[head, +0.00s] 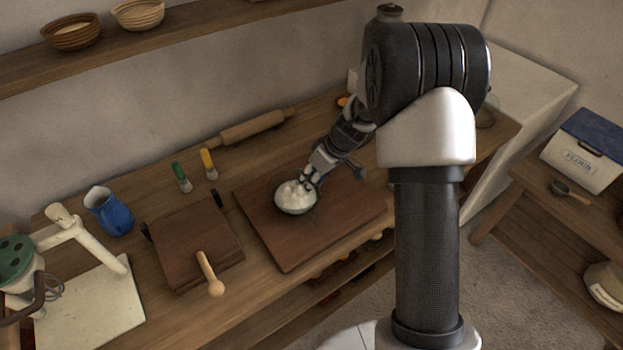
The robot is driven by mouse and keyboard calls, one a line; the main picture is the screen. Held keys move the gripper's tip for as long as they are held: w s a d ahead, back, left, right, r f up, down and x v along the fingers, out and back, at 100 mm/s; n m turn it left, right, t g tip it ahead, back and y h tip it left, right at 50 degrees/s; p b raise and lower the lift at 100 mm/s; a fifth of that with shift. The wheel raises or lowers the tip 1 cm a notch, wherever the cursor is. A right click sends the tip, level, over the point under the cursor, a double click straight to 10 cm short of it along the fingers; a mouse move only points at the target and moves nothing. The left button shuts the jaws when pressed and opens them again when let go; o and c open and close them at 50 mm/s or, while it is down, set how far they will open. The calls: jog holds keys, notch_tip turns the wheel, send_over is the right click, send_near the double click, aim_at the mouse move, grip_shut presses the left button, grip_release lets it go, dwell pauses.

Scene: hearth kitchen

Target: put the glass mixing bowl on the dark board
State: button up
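The glass mixing bowl (296,209), with a white heap inside, is at the left part of the wide dark board (345,222) in the head view. It looks upright and appears to rest on the board, though a small gap beneath it cannot be ruled out. My gripper (309,184) reaches down from the upper right, with its fingertips at the bowl's right rim. The fingers are small and partly overlap the rim, so I cannot tell whether they grip it.
A smaller brown board with black handles (190,245) lies left, with a wooden spoon (208,273) over its front edge. A blue jug (109,212), two brushes and a rolling pin (250,128) stand or lie around. The wide board's front part is bare.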

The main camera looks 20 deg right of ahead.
jog(key=shift+r, duration=0.15)
jog(key=s+r+p, duration=0.2)
jog(key=s+r, duration=0.2)
jog(key=r, duration=0.5)
jog(key=s+r+p, duration=0.2)
jog(key=s+r, duration=0.2)
jog(key=r, duration=0.5)
jog(key=s+a+r+m+t+h, duration=0.1)
jog(key=s+r+m+h, duration=0.1)
jog(key=s, duration=1)
jog(key=s+a+r+m+h, duration=0.1)
jog(key=s+r+m, duration=0.2)
jog(key=s+r, duration=0.3)
jog(key=s, duration=0.5)
jog(key=shift+s+a+m+t+h, duration=0.4)
